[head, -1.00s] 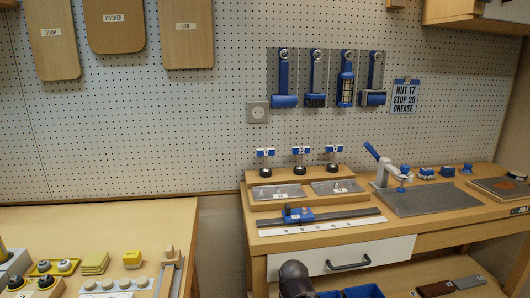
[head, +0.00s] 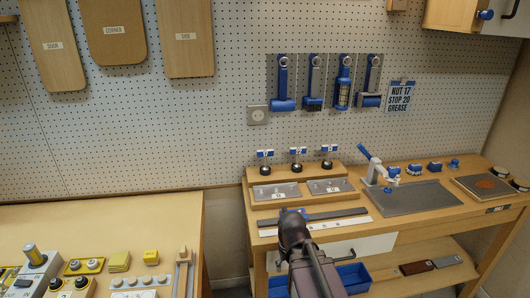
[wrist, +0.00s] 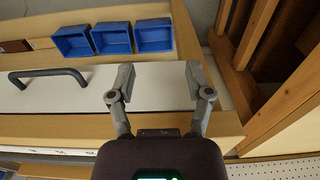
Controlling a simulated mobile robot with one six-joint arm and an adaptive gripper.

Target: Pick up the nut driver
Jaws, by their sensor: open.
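Three small blue-topped tools with number labels stand upright in a wooden rack on the right bench: a left one (head: 265,161), a middle one (head: 297,158) and a right one (head: 328,156). They look like nut drivers; I cannot read their numbers clearly. My gripper (wrist: 160,82) is open and empty in the wrist view, over the white drawer front. In the head view my dark arm end rises before the bench's front edge, short of the rack, and hides its own fingertips. No nut driver shows in the wrist view.
Two grey trays lie before the rack, then a grey rail (head: 340,215). Blue bins (wrist: 113,38) sit below the drawer handle (wrist: 48,76).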

